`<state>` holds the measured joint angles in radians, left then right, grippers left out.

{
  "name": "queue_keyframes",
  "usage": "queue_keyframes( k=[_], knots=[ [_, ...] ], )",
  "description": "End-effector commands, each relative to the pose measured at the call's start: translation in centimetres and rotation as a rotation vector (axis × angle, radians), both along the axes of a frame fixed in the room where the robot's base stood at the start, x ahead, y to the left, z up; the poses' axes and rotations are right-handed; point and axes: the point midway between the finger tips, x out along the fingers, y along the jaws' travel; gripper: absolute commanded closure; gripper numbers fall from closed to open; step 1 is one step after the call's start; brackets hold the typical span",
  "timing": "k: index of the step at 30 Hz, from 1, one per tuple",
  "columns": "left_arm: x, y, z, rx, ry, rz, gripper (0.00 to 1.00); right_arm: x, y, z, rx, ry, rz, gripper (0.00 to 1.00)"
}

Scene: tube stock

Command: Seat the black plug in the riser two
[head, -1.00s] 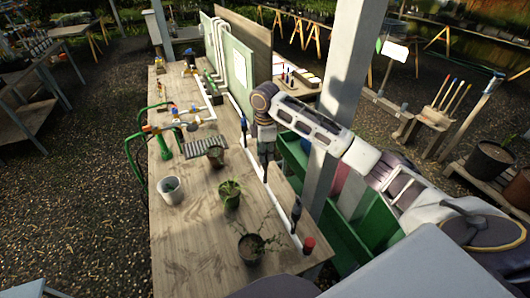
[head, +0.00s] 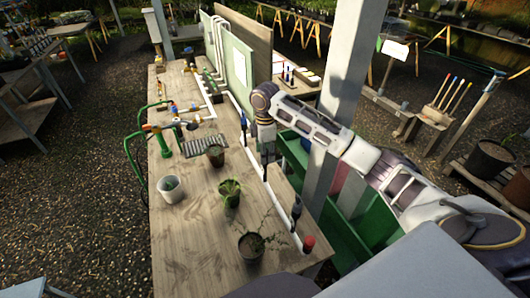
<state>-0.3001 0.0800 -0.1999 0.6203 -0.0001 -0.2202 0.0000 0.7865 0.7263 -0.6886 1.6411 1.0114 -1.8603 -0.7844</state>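My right arm reaches in from the right and bends down at the table's right edge. My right gripper (head: 267,157) points down over the white pipe, small and dark; I cannot tell whether its fingers are open or shut or hold anything. Just below it a dark upright piece (head: 265,172) stands at the pipe. A second dark upright fitting (head: 296,211) stands nearer on the same pipe, and a red cap (head: 308,243) is at its near end. I cannot make out which riser is two, or the black plug for certain. My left gripper is not in view.
The wooden table (head: 185,235) holds a white pot (head: 171,190), several potted plants (head: 251,246), and green and brass fittings (head: 163,142). A grey post (head: 335,110) stands right of the table behind my arm, above a green bin (head: 365,232). The table's near left is clear.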

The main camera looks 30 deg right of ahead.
Motion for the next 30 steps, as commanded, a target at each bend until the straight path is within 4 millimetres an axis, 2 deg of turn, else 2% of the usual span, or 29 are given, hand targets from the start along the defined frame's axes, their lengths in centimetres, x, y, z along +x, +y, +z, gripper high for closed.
queue_keyframes(
  k=[11,24,30],
  knots=[
    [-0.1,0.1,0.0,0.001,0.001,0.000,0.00,0.1,0.0,0.7,0.000,-0.003,0.000,0.51],
    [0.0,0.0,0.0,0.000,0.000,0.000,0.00,0.1,0.0,5.5,0.000,-0.003,0.001,0.51],
    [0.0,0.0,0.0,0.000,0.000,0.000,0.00,0.1,0.0,7.1,0.000,-0.001,0.001,0.51]
  ],
)
